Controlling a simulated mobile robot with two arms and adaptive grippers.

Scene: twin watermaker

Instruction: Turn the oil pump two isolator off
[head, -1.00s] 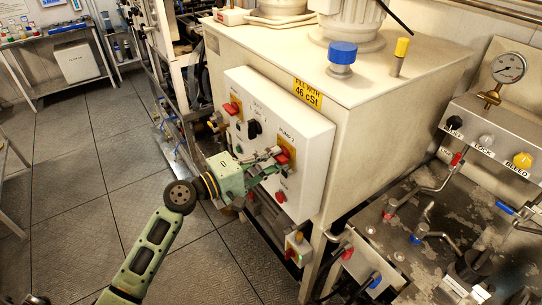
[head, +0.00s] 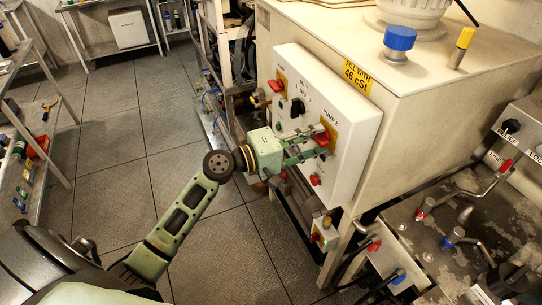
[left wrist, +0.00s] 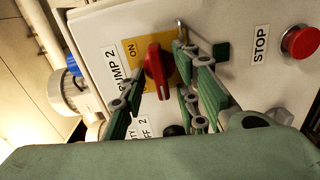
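The pump 2 isolator is a red rotary handle (head: 322,138) on a yellow plate, on the right of the white control panel (head: 350,150). In the left wrist view the red handle (left wrist: 154,72) stands between my fingers, with "ON" printed beside it on the yellow plate (left wrist: 134,50). My left gripper (head: 316,143) is open, one finger on each side of the handle. In the left wrist view the gripper (left wrist: 157,88) shows a gap between the left finger and the handle; contact on the right side is unclear. My right gripper is not in view.
Another red isolator handle (head: 276,86) and a black selector (head: 297,107) are on the same panel. A red stop button (head: 315,180) sits below the pump 2 handle. A small switch box (head: 323,232) is lower down. Open floor lies left of the panel.

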